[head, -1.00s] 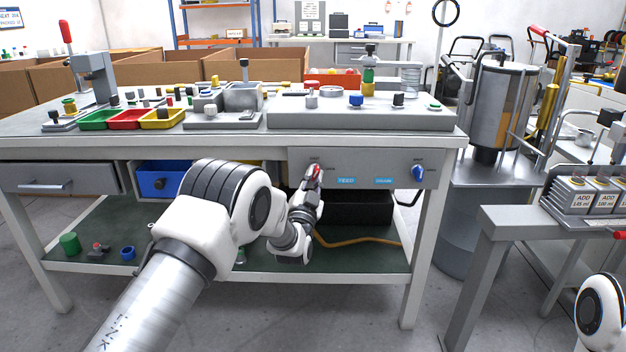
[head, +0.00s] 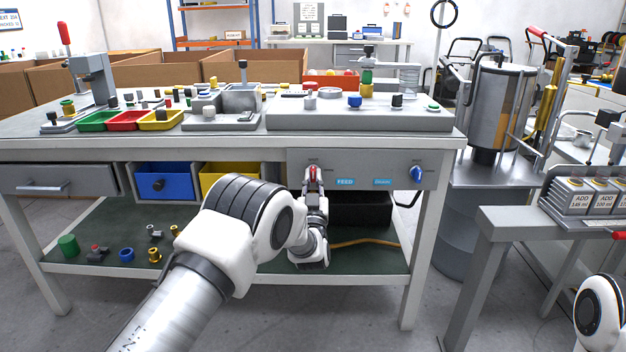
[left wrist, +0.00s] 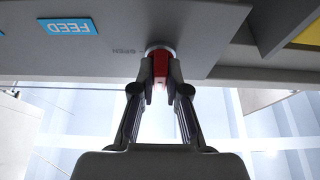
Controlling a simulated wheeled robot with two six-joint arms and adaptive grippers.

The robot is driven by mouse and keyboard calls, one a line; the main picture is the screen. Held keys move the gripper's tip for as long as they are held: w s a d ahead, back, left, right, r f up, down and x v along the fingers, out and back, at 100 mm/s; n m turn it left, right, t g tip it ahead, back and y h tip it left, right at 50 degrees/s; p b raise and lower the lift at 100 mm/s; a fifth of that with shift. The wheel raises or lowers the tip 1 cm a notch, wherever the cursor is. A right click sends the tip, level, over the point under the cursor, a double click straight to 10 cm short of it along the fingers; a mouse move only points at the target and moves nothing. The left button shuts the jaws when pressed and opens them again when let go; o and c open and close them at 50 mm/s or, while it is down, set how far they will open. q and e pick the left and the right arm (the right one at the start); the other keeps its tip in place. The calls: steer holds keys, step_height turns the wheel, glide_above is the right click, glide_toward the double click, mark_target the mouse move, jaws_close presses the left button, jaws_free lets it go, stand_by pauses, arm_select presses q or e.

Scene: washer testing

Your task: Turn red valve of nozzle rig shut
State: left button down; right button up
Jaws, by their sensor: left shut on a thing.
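The red valve handle (head: 313,174) is on the grey front panel (head: 350,168) of the bench, left of the blue FEED label. It points about upright in the head view. My left gripper (head: 314,184) is shut on it from the front. In the left wrist view, the red handle (left wrist: 161,66) sits between the two fingertips (left wrist: 161,88), which hide its sides, with a round metal base behind it. My right gripper is out of view; only a white part of my right arm shows at the lower right.
A blue valve knob (head: 417,174) is on the same panel at right, beside a second blue label. Open blue (head: 165,183) and yellow (head: 230,177) bins are left of the panel. A dark box and an orange hose lie on the shelf below. Small fittings lie on the shelf's left.

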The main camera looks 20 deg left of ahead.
arm_select(q)
steer(key=c, duration=1.2)
jaws_free()
steer(key=v, duration=1.2)
